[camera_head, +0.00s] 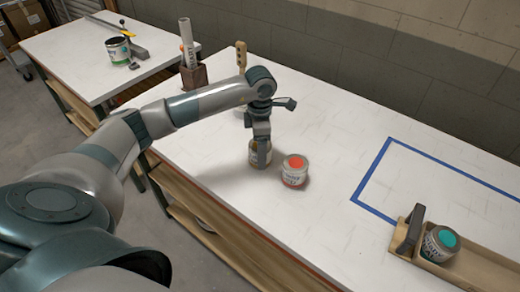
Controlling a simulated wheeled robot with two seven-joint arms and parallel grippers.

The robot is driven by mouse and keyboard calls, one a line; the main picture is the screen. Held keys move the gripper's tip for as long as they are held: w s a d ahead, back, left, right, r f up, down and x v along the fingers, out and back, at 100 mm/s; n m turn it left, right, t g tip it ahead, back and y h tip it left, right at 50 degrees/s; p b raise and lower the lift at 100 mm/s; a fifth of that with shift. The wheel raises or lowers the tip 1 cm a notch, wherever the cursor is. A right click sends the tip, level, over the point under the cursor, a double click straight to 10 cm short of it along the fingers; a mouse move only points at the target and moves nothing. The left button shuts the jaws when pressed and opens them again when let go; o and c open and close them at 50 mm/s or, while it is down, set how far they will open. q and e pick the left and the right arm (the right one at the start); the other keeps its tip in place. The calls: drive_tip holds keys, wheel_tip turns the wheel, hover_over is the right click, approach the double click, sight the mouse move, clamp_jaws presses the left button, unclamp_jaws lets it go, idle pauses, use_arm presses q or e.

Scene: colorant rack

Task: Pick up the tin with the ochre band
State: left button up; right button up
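A tin (253,155) with a pale label and brownish-ochre colouring stands upright on the white table, partly hidden by my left gripper. My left gripper (262,158) points down at this tin, with a finger in front of its side. I cannot tell whether the fingers press on it. Just to its right stands a separate tin with a red-orange lid spot and band (294,171), close to the gripper. My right gripper is not in view.
A wooden rack (470,268) with a dark upright handle holds a teal-topped tin (439,243) at lower right. Blue tape (372,170) outlines a clear area. A brown holder (194,77) stands at the back left. Another table (70,55) bears a can (118,50).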

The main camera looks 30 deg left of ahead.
use_arm(q)
drive_tip(key=shift+f, duration=0.8)
drive_tip(key=shift+c, duration=0.7)
drive_tip(key=c, duration=1.1)
drive_tip(key=shift+r, duration=0.1)
drive_tip(key=shift+w+r, duration=0.1)
drive_tip(key=shift+r, duration=0.4)
wheel_tip(320, 180, up, 8)
drive_tip(key=b, duration=0.3)
drive_tip(key=shift+f, duration=0.25)
drive_tip(key=shift+r, duration=0.7)
